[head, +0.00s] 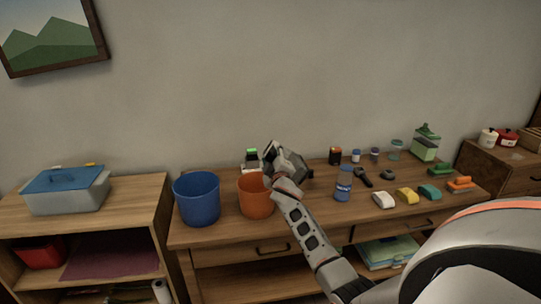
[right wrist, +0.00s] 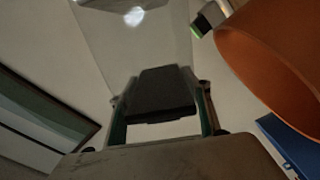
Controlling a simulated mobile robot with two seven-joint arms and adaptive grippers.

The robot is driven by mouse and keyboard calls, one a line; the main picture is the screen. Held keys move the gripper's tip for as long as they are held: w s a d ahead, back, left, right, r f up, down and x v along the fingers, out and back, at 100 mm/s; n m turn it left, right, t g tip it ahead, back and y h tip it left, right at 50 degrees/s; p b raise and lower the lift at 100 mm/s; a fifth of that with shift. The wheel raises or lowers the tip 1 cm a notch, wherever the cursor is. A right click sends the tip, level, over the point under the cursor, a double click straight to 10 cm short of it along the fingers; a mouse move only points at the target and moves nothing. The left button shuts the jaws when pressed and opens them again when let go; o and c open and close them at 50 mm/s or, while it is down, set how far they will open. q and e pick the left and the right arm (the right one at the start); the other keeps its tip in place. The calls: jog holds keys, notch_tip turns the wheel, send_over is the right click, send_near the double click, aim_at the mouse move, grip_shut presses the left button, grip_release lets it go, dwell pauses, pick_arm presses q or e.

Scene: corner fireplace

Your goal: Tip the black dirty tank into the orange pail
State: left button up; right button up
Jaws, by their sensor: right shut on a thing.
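The orange pail (head: 256,203) stands on the wooden table, right of a blue pail. My right gripper (head: 272,162) is above the pail's right rim, its arm reaching up from the lower right. In the right wrist view it is shut on the black tank (right wrist: 160,95), which sits between its two fingers. In the head view the gripper and wrist largely hide the tank, and I cannot tell its tilt or contents. The orange pail also fills the upper right of the right wrist view (right wrist: 280,55). My left gripper is not in view.
The blue pail (head: 197,200) is close on the left. A green-capped container (head: 252,156) stands behind the orange pail. A blue bottle (head: 343,184) and several small items, including a yellow one (head: 407,195), occupy the table's right. A lidded bin (head: 66,190) is on the left shelf.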

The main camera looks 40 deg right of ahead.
dwell(0.4)
jog(key=shift+f+n, duration=0.15)
jog(key=shift+n, duration=0.25)
jog(key=shift+f, duration=0.1)
jog(key=shift+f+n, duration=0.15)
jog(key=shift+n, duration=0.25)
jog(key=shift+f, duration=0.1)
dwell(0.3)
jog(key=shift+d+f+n+b, duration=0.1)
jog(key=shift+f+n+b, duration=0.05)
jog(key=shift+n+b, duration=0.25)
jog(key=shift+f, duration=0.1)
